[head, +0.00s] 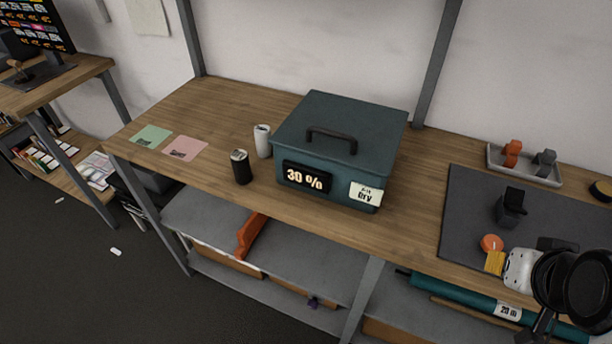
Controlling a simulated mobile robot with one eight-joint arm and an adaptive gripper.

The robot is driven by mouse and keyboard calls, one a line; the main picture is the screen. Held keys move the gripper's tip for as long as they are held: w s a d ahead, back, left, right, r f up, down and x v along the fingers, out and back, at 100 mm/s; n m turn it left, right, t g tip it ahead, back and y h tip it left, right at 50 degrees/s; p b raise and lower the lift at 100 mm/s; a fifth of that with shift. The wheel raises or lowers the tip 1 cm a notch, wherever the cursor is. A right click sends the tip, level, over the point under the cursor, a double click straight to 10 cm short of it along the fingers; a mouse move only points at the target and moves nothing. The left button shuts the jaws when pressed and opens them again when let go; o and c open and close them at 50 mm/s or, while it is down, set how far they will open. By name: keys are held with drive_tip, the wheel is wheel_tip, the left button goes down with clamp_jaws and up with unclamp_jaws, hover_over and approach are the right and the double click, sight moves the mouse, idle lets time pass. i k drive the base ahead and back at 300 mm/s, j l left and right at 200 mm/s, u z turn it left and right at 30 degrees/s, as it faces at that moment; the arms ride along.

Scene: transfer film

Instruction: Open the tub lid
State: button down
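The tub (335,183) is a dark teal box standing on the wooden bench. Its flat teal lid (340,110) lies closed on top and has a dark arched handle (332,137). The front carries a black "30 %" display (306,177) and a pale label reading "Dry" (365,193). Black and white parts at the lower right look like my arm and gripper (528,266), well to the right of the tub and apart from it. The fingers cannot be made out clearly. The tub's inside is hidden.
A black canister (241,167) and a white canister (262,141) stand close to the tub's left. Green (151,136) and pink (185,148) cards lie further left. A dark mat (470,215), a grey tray (524,174) and small items occupy the right. Bare bench lies between tub and mat.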

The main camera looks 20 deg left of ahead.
sight(360, 135)
drive_tip(key=u, duration=1.35)
